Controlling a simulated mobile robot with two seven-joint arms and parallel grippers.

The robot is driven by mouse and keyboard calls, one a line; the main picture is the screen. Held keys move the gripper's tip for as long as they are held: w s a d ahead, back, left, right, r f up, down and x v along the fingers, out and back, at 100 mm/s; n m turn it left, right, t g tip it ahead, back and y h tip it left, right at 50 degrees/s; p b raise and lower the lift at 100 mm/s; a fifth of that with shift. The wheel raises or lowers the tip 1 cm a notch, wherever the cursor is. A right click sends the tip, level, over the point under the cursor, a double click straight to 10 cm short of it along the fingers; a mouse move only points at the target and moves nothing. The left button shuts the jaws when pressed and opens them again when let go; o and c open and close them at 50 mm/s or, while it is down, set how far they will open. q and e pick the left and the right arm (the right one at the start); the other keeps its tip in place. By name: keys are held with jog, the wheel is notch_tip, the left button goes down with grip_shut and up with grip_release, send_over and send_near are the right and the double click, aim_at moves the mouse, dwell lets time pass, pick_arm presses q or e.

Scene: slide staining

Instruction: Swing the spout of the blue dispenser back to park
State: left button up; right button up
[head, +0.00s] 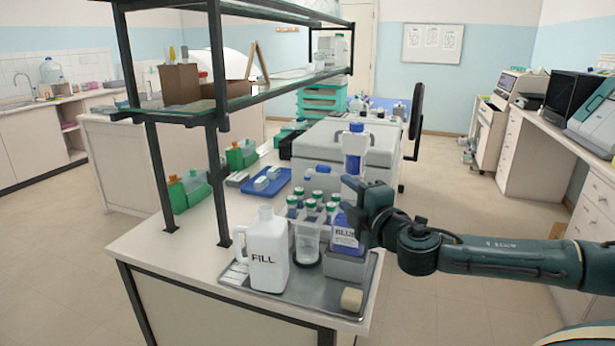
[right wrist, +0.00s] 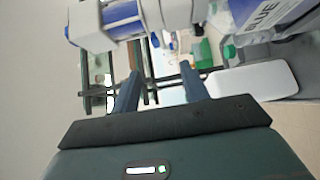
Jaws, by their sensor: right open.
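The blue dispenser, a bottle labelled BLUE (head: 345,236) with a tall white and blue pump head (head: 355,143), stands on the metal tray. Its spout (head: 322,170) points left in the head view, over the clear cup (head: 306,243) and capped bottles. In the right wrist view the white and blue pump part (right wrist: 125,15) crosses the top, and the BLUE label (right wrist: 262,14) shows at upper right. My right gripper (right wrist: 161,85) is open, close to the dispenser beside its upper part, with nothing seen between the fingers. My left gripper is out of view.
A white FILL jug (head: 265,252) stands left of the cup on the tray (head: 315,296). Several green-capped bottles (head: 318,198) stand behind. A beige block (head: 352,299) lies at the tray's front.

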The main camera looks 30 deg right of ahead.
aim_at(322, 172)
jog(key=w+p, duration=0.1)
jog(key=w, duration=0.3)
jog(key=w+d+p, duration=0.1)
jog(key=w, duration=0.3)
jog(key=w+p, duration=0.2)
jog(key=w, duration=0.3)
jog(key=shift+d, duration=0.2)
jog(key=shift+c, duration=0.2)
grip_shut()
